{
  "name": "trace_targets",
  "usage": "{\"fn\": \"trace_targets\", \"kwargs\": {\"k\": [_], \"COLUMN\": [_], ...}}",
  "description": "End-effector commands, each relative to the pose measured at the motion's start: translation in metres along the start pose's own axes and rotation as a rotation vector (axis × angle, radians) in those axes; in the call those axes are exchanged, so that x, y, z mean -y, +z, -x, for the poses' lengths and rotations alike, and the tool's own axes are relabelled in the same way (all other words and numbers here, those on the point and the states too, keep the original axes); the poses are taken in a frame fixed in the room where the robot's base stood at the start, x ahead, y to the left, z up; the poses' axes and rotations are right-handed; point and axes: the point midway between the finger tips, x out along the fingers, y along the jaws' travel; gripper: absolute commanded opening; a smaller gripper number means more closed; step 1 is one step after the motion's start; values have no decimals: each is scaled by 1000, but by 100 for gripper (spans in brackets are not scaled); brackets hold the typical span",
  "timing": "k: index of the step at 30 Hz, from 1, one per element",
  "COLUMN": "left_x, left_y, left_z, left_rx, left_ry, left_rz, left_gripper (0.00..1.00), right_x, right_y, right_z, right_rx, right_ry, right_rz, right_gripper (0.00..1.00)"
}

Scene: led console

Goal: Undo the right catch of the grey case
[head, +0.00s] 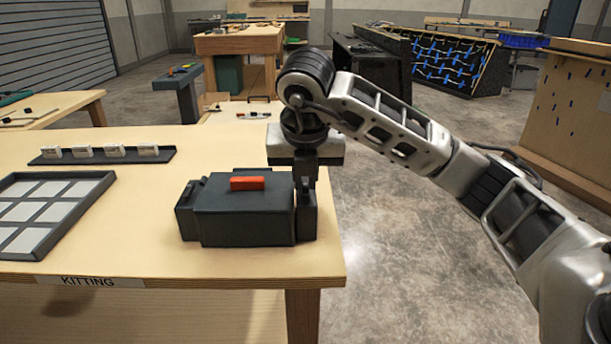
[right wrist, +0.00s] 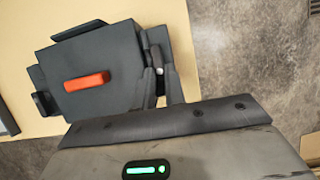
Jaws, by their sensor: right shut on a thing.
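The dark grey case (head: 240,215) stands closed on the wooden table near its right edge, with an orange-red piece (head: 247,183) on its top. The case also shows in the right wrist view (right wrist: 115,65). My right gripper (head: 306,195) points down at the right side of the case. In the right wrist view its fingers (right wrist: 160,75) are shut on the right catch, which is mostly hidden between them; a small light spot shows there. I cannot tell whether the catch is fastened. Another catch (head: 186,197) shows at the left end. My left gripper is not in view.
A grey tray (head: 45,240) with pale squares lies on the table (head: 140,185) at the left. Behind it is a dark rack (head: 75,160) with several white pieces. The table's right edge is close to the case, with open floor beyond.

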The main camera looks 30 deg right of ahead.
Motion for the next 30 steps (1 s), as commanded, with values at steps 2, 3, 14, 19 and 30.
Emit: {"fn": "trace_targets", "kwargs": {"k": [2, 3, 14, 19, 30], "left_x": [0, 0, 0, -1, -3], "left_y": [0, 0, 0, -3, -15], "left_z": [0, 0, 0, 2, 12], "left_rx": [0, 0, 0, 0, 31], "left_ry": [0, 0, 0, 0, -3], "left_rz": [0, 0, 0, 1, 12], "left_gripper": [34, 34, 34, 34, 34], "right_x": [0, 0, 0, 0, 0], "right_y": [1, 1, 0, 1, 4], "right_z": [1, 1, 0, 10, 95], "right_rx": [2, 2, 1, 3, 9], "right_ry": [1, 1, 1, 2, 3], "right_rz": [-3, -3, -1, 0, 0], "right_gripper": [0, 0, 34, 34, 34]}}
